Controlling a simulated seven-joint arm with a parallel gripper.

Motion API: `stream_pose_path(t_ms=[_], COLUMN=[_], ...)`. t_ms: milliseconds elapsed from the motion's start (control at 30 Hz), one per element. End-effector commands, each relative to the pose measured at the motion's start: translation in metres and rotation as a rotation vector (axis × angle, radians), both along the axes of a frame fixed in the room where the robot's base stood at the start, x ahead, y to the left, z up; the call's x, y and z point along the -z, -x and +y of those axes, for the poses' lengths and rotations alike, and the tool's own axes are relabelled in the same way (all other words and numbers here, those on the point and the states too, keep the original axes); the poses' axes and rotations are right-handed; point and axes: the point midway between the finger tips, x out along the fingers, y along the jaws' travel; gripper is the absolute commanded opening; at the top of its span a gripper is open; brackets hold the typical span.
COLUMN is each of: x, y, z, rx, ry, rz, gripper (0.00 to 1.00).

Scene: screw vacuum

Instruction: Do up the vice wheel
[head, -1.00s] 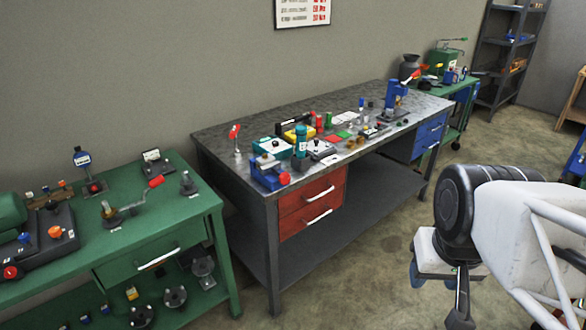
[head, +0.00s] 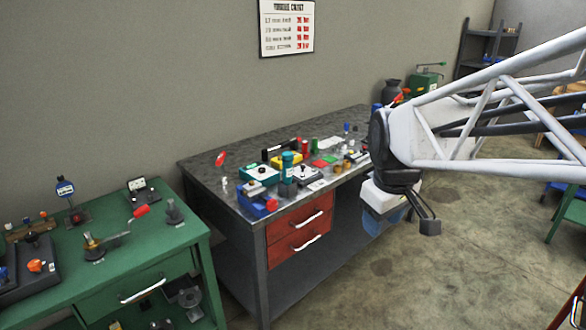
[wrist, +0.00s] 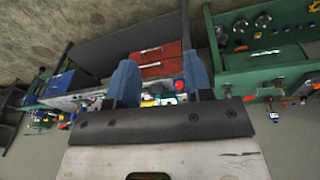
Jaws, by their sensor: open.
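A small blue vice (head: 251,207) sits at the near left corner of the grey workbench (head: 330,128). Its red wheel (head: 271,205) faces the bench's front edge. My gripper (head: 385,220) hangs in front of the bench, to the right of the red drawers and well apart from the vice. It is empty, with its two blue fingers spread. In the wrist view my gripper (wrist: 158,64) shows its fingers apart, with the bench items small and partly hidden behind them.
Several tools and boxes crowd the grey bench, including a teal bottle (head: 287,167) and a teal box (head: 262,174) close behind the vice. A green bench (head: 150,248) stands at the left. Red drawers (head: 300,230) are under the bench top. The floor in front is clear.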

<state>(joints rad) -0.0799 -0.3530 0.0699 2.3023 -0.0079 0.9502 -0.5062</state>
Motion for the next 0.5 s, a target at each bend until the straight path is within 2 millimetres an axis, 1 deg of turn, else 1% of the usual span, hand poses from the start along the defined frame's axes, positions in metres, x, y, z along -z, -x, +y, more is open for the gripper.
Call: stream_pose_path(t_ms=[33,100,300,500], x=[0.000,-0.001,-0.001,0.005], y=[-0.013,-0.029,-0.074,-0.119], z=[0.004,0.010,0.027,0.048], rx=[-0.039,-0.099,-0.272,-0.444], ry=[0.006,0.015,0.039,0.060], rz=[0.006,0.012,0.025,0.040], gripper=[0.47,0.47,0.47,0.47])
